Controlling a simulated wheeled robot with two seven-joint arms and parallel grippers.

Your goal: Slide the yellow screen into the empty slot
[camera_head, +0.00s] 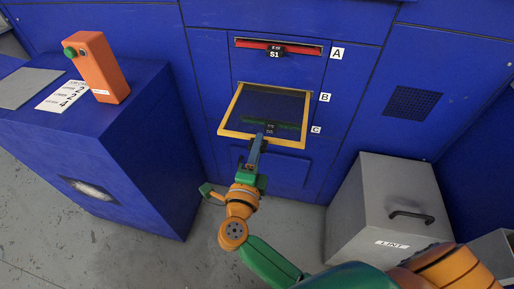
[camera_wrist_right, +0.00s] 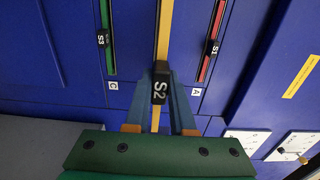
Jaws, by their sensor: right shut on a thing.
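The yellow screen (camera_head: 235,132) is a flat yellow frame with dark mesh, held out level in front of the blue machine's panel. Its far edge is near label B, and slot B itself is hidden behind it. My right gripper (camera_head: 259,141) is shut on the screen's black S2 tab (camera_wrist_right: 158,88). The screen shows edge-on as a yellow bar (camera_wrist_right: 165,32) in the right wrist view. I cannot tell whether its far edge has entered the slot. My left gripper is not in view.
The red S1 screen (camera_head: 300,47) sits in slot A above, and the green S3 screen (camera_wrist_right: 109,65) sits by label C. A blue cabinet with an orange box (camera_head: 98,68) stands left. A grey LINT bin (camera_head: 375,205) stands at right.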

